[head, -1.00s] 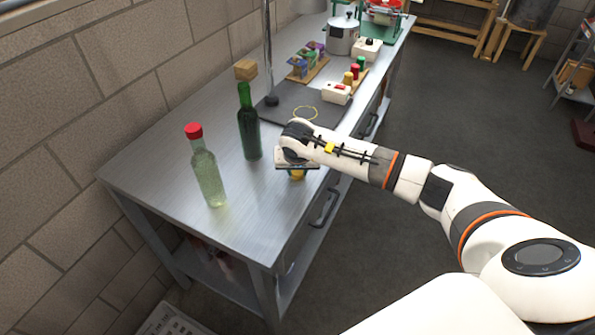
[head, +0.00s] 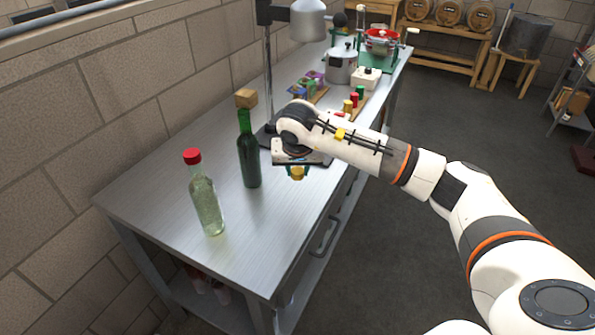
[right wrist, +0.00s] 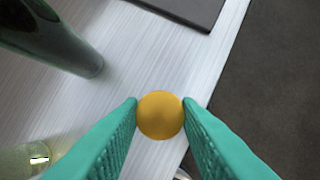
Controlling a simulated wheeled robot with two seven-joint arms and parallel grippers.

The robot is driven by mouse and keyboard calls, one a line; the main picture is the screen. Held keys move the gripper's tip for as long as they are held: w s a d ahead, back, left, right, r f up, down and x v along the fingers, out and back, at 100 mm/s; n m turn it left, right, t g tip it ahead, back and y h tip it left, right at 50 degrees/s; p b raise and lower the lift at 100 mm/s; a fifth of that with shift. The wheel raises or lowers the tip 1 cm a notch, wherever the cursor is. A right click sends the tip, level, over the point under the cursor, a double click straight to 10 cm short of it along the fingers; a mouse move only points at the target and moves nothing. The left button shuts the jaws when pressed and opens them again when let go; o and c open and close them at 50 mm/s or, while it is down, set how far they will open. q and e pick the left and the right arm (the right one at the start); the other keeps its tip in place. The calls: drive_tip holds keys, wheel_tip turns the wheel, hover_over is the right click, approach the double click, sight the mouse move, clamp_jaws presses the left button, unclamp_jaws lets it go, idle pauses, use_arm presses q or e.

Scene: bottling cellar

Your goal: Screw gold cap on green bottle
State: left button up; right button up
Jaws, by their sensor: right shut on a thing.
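The dark green bottle (head: 249,162) stands upright on the steel bench. A wooden block (head: 246,98) shows right at its mouth and appears to rest on it. My right gripper (head: 297,172) is to the right of the bottle, shut on the gold cap (head: 298,174). In the right wrist view the cap (right wrist: 160,115) sits between the teal fingertips (right wrist: 160,112), above the bench. The green bottle (right wrist: 50,35) shows there at upper left, apart from the fingers. My left gripper is not in view.
A pale bottle with a red cap (head: 206,205) stands at front left on the bench (head: 160,185). A stand with a dark base (head: 268,135) is behind the gripper. Red, green and yellow caps (head: 353,101), a pot (head: 342,68) and a white box (head: 366,78) stand farther back.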

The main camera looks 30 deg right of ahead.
drive_tip(key=s+a+r+n+y, duration=0.2)
drive_tip(key=s+a+n, duration=0.3)
drive_tip(key=s+a, duration=0.6)
drive_tip(key=shift+s+a+r+n+t, duration=0.3)
drive_tip(key=shift+s+r+n, duration=0.1)
drive_tip(key=shift+s, duration=0.55)
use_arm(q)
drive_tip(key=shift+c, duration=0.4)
